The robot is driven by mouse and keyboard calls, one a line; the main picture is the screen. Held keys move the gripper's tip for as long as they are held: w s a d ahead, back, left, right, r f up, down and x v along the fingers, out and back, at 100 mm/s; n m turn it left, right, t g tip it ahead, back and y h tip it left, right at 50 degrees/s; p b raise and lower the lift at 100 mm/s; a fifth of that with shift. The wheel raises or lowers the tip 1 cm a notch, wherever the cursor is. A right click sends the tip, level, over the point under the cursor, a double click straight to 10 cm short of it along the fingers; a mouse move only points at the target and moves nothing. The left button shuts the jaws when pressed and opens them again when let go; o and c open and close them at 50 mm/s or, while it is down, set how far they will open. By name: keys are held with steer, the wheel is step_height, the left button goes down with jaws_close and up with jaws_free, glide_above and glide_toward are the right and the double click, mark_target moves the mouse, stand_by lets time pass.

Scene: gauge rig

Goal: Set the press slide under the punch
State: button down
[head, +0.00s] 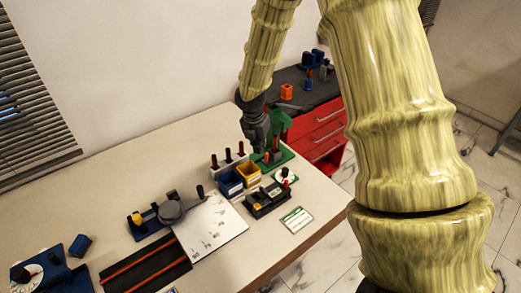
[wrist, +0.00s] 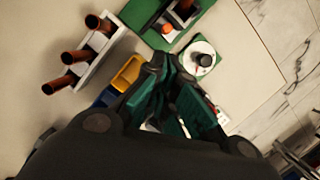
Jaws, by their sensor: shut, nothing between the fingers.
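The green press (head: 278,122) stands near the far right corner of the table, with a green base (head: 287,153). In the wrist view its green base (wrist: 201,27) is at the top, with a dark block (wrist: 184,12) that may be the slide and an orange-topped piece (wrist: 168,29) on it. The punch cannot be made out. My gripper (head: 262,150) is shut and empty, low by the left side of the press. In the wrist view its fingertips (wrist: 165,62) are just short of the green base. Contact cannot be judged.
A white rack (wrist: 88,58) with brown-topped pegs stands left of my gripper. Yellow (head: 248,174) and blue (head: 229,183) bins, a white dial (wrist: 200,58) and a black fixture (head: 267,199) crowd nearby. Bare table shows at the back left.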

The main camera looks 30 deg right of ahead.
mark_target(272, 155)
steer(key=shift+p+x, duration=0.7)
steer(key=shift+x, duration=3.85)
